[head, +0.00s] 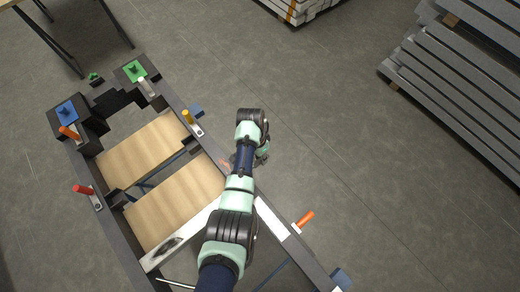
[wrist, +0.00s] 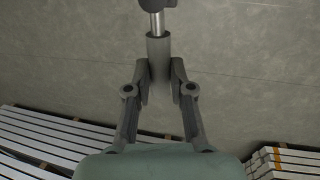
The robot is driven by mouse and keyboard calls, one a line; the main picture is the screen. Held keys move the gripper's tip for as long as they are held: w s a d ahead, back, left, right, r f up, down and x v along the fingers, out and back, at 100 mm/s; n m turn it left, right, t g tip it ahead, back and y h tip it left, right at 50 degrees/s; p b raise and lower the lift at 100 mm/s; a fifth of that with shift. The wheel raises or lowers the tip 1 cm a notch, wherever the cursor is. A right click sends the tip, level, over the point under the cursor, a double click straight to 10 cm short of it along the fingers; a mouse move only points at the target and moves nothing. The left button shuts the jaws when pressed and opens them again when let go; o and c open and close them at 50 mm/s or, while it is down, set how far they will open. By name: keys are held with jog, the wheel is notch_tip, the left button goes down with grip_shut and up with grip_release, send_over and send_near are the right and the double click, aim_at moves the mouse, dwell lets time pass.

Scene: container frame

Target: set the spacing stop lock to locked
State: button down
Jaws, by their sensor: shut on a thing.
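My gripper is at the far end of my arm in the head view (head: 262,157), beside the right rail of the dark frame; my arm partly hides it. In the wrist view its two fingers (wrist: 158,78) close on the end of a grey cylindrical handle (wrist: 158,52). A bright metal rod (wrist: 157,24) runs from this handle up to a dark end piece at the top edge. No lock marking is readable, so I cannot tell the lock's setting from these frames.
The dark container frame (head: 111,204) holds wooden panels (head: 143,149). Orange levers stand on both rails, one (head: 304,219) right of my arm. A yellow knob (head: 187,117) and green (head: 135,69) and blue (head: 66,110) blocks stand further up. Open floor lies to the right.

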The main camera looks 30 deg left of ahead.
jog(key=c, duration=1)
grip_release()
jog(key=r, duration=0.4)
jog(key=a+r, duration=0.1)
jog(key=r, duration=0.3)
jog(key=w+a+r, duration=0.1)
jog(key=r, duration=0.3)
